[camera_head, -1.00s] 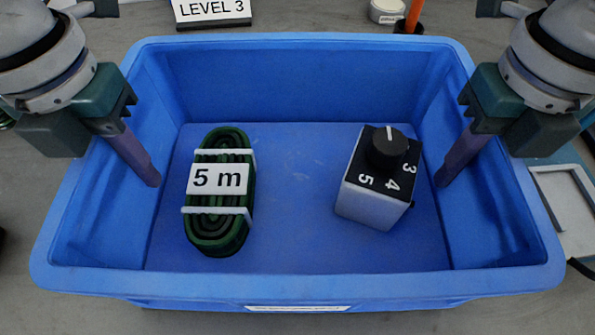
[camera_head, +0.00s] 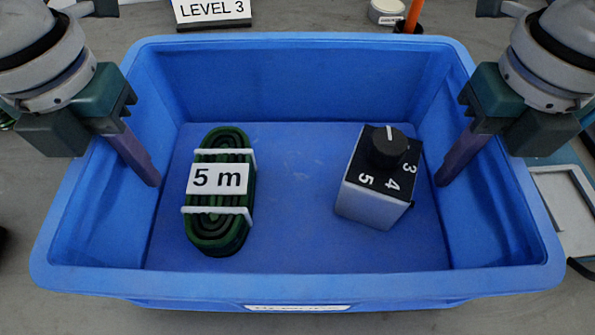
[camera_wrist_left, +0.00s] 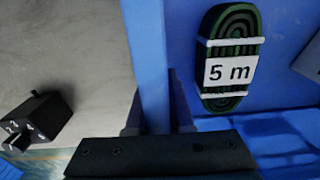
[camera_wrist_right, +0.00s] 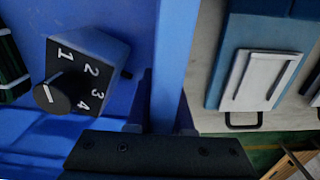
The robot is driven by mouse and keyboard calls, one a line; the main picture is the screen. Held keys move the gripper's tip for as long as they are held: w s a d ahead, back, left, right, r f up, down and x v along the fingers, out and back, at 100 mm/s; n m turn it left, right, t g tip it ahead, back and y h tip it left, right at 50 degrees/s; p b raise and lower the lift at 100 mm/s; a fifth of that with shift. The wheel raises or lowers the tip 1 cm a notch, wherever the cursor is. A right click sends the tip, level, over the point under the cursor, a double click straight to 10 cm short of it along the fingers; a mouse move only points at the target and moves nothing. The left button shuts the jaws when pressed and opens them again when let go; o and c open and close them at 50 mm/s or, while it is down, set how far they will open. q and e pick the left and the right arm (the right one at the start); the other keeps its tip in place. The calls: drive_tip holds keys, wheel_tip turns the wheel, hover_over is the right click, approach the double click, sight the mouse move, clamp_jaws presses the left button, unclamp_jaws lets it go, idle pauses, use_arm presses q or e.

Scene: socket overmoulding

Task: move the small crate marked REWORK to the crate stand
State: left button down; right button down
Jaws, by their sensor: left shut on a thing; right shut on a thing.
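A blue crate (camera_head: 300,262) fills the middle of the head view. A white label (camera_head: 298,307) on its front is seen too steeply to read. My left gripper (camera_head: 143,165) is shut on the crate's left wall, one finger inside; the left wrist view shows the wall (camera_wrist_left: 147,50) between the fingers. My right gripper (camera_head: 449,165) is shut on the right wall, which also shows in the right wrist view (camera_wrist_right: 177,50). The outer fingers are hidden in the head view. Inside lie a green coiled bundle marked 5 m (camera_head: 218,225) and a dial box (camera_head: 372,205).
A LEVEL 3 sign (camera_head: 212,12) and a white round container (camera_head: 386,11) are behind the crate. A pale tray-like item (camera_head: 567,205) is close on the right. Another dial box (camera_wrist_left: 38,118) is on the grey surface outside the crate's left wall.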

drive_tip(key=shift+r+p, duration=2.2)
drive_tip(key=shift+r, duration=0.2)
